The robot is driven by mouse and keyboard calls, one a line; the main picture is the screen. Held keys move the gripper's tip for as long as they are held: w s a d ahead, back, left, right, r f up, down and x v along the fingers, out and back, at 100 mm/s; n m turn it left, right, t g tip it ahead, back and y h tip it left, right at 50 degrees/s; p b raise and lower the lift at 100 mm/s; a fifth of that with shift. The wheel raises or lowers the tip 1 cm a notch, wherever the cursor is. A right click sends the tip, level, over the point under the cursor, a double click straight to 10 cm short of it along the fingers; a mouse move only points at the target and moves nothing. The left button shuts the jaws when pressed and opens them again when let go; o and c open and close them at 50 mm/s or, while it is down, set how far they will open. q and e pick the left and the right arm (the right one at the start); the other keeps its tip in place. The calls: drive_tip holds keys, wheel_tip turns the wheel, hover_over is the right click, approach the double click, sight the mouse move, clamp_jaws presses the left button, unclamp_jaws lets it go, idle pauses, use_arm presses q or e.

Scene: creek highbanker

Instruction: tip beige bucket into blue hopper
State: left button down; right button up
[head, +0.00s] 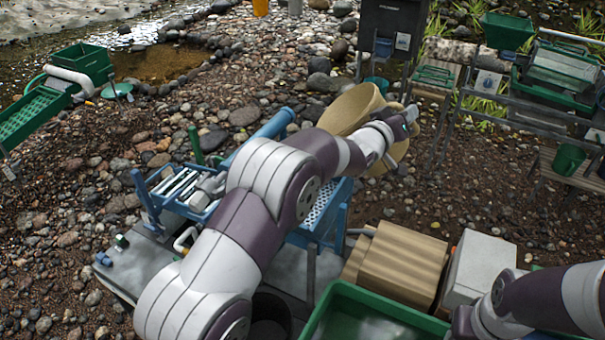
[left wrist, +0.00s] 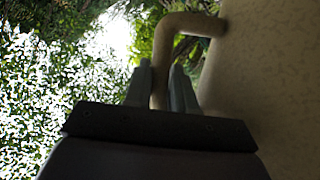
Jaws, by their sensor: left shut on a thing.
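The beige bucket (head: 350,108) is up at the centre of the head view, tilted, partly hidden by my left arm and hand. My left gripper (head: 408,118) is at the bucket's right side. In the left wrist view, the left gripper's fingers (left wrist: 163,92) are shut on the bucket's bent handle (left wrist: 160,65), with the bucket's beige wall (left wrist: 265,85) at right. The blue hopper (head: 322,212), with a perforated plate, stands below the bucket in the picture, partly hidden by my left arm. My right arm shows at bottom right; its gripper is out of view.
A blue sluice frame (head: 165,200) and blue tube (head: 274,124) lie left of my arm. A brown box (head: 405,262), a grey-white box (head: 480,262) and a green tub (head: 400,318) stand in front. Green equipment (head: 560,75) is at back right. Stony ground surrounds everything.

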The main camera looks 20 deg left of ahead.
use_arm(q)
drive_tip(key=shift+a+r+n+t+b, duration=0.4)
drive_tip(key=shift+a+r+n, duration=0.15)
drive_tip(key=shift+r, duration=0.2)
drive_tip(key=shift+s+a+r+h, duration=0.1)
drive_tip(key=shift+a+r+h, duration=0.05)
drive_tip(key=shift+r+h, duration=0.15)
drive_tip(key=shift+a+f+n+t+b, duration=0.5)
drive_tip(key=shift+f+b, duration=0.2)
drive_tip(key=shift+b, duration=0.4)
drive_tip(key=a+f+b, duration=0.1)
drive_tip(key=b, duration=0.1)
drive_tip(key=a+n+t+b, duration=0.1)
drive_tip(key=b, duration=0.1)
drive_tip(key=a+f+n+b, duration=0.1)
drive_tip(key=b, duration=0.1)
drive_tip(key=shift+s+a+f, duration=0.25)
drive_tip(key=shift+s+f, duration=0.1)
drive_tip(key=shift+t, duration=0.3)
drive_tip(key=shift+a+r, duration=0.1)
